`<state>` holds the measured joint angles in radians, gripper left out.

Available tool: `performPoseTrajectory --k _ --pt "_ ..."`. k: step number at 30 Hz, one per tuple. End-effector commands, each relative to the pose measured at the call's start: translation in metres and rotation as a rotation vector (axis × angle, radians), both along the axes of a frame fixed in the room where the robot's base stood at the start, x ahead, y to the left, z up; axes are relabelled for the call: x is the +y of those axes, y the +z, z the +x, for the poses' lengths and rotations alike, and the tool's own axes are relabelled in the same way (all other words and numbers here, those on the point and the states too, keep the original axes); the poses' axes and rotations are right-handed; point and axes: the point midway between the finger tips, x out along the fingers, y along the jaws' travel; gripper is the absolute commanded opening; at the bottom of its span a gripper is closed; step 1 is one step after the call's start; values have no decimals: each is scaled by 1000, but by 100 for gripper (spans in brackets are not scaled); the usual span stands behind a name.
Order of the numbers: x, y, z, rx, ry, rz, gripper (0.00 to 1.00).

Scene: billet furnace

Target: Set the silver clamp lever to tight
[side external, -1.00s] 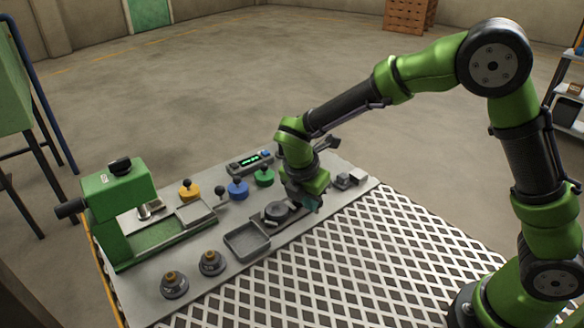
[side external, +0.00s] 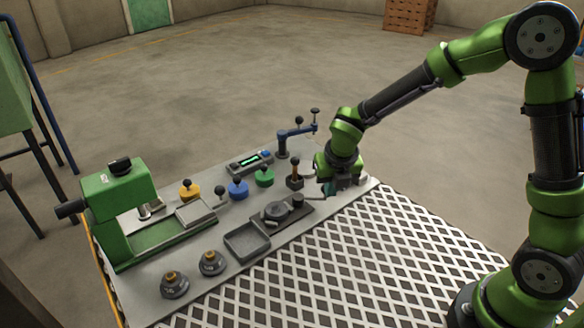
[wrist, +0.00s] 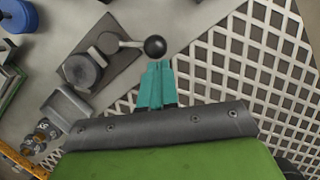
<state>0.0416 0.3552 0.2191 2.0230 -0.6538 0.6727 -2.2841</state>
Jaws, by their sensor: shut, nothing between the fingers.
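The silver clamp lever (wrist: 131,44) is a thin pale arm ending in a black ball knob (wrist: 155,46). It runs right from a round pivot (wrist: 108,42) on a dark plate (wrist: 122,57), beside a round disc (wrist: 85,72).
A grey tray (side external: 247,243) and two dark knobs (side external: 211,263) lie left of the plate. Behind it are a brown-posted lever (side external: 295,178), a blue crank (side external: 297,132), and green (side external: 264,176), blue (side external: 238,188) and yellow (side external: 190,190) knobs. White grating (side external: 370,260) lies in front.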

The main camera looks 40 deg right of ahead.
Motion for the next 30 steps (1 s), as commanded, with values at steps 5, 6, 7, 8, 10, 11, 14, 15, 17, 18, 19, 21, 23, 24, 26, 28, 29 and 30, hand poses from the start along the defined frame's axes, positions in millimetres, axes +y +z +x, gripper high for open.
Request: performPoseTrajectory --k 5,6,7,8,10,11,14,15,17,18,19,21,23,24,26,28,29,30 --pt "-13 0 7 1 42 1 0" --pt "-15 -1 9 2 42 1 0" --pt "-17 -1 10 3 41 1 0" --pt "-18 -1 11 3 40 1 0" --pt "-21 -1 15 2 42 1 0" --pt "-23 -1 16 2 42 1 0" --pt "-26 -1 20 2 41 0 0" --pt "-28 -1 22 2 42 1 0" --pt "-29 -1 24 2 42 1 0" --pt "-30 -1 25 2 42 1 0" --pt "-31 -1 26 2 42 1 0" --pt "-32 0 28 1 42 0 0" --pt "-33 0 29 1 42 0 0" --pt "-33 0 30 1 42 0 0" --pt "-34 0 31 1 42 0 0" --pt "-34 0 31 0 42 0 0" --pt "-34 0 32 0 42 0 0" --pt "-35 0 32 0 42 0 0"
